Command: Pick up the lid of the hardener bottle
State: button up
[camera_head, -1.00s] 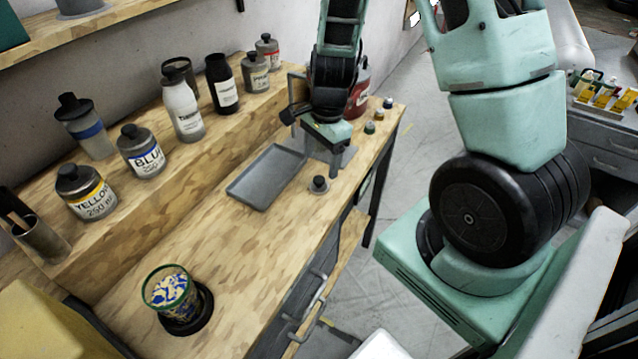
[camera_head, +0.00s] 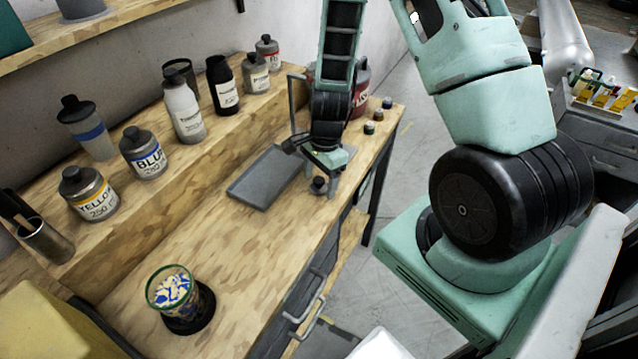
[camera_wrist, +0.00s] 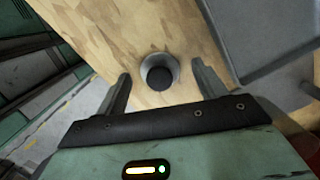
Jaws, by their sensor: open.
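A small grey, cone-shaped lid with a black knob (camera_head: 319,183) stands on the wooden bench beside the grey tray. In the wrist view the lid (camera_wrist: 160,74) is between the two finger lines, near the fingertip level. My gripper (camera_head: 324,182) is over the lid, pointing down. In the wrist view the gripper (camera_wrist: 161,76) has its fingers wide apart, one on each side, with gaps to the lid. I cannot tell whether the fingertips have come down to the lid's height. No bottle label that I can read says hardener.
The grey tray (camera_head: 266,180) lies close beside the lid. Several labelled bottles, such as the blue one (camera_head: 143,154), stand on the raised shelf. Small jars (camera_head: 369,128) line the far right edge. A paint-stained cup (camera_head: 174,292) stands at the front left. The bench middle is clear.

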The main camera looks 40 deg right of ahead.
jog(key=c, duration=1)
jog(key=shift+r, duration=0.1)
jog(key=shift+c, duration=0.2)
